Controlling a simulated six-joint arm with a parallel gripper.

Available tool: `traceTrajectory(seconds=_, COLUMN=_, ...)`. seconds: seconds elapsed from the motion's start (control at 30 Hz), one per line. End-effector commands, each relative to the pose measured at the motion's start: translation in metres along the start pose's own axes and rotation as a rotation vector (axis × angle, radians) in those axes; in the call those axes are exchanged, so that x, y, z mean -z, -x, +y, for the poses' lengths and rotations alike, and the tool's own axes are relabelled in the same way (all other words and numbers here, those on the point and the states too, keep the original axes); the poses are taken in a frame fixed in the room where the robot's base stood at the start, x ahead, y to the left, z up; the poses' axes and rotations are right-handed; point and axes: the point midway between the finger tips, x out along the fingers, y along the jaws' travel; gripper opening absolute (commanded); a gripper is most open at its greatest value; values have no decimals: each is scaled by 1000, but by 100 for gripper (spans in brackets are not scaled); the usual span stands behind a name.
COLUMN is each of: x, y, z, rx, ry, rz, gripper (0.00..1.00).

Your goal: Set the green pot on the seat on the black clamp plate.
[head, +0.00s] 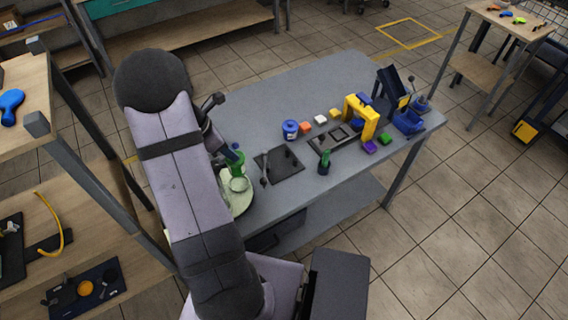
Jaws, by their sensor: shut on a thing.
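My gripper (233,154) is at the left part of the grey table, shut on a green pot (238,168). The arm partly hides the grip. A flat black plate (287,172), which looks like the clamp plate, lies just right of the gripper. A slim grey upright piece (264,169) is at its left edge, and small dark parts (289,153) are on it. The seat is too small to make out clearly.
A dark green bottle-like thing (324,163) stands right of the plate. A blue round container (290,130) and small coloured blocks (305,127) are behind it. A yellow arch (371,118) and a dark frame (336,139) are farther right. The table's back left (270,105) is clear.

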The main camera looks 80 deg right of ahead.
Motion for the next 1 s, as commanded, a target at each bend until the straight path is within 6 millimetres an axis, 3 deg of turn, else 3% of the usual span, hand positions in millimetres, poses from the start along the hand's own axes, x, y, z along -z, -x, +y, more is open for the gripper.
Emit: traceTrajectory(seconds=1.0, x=-84, y=-34, z=-4, rx=1, ry=-1, rz=0, gripper=9)
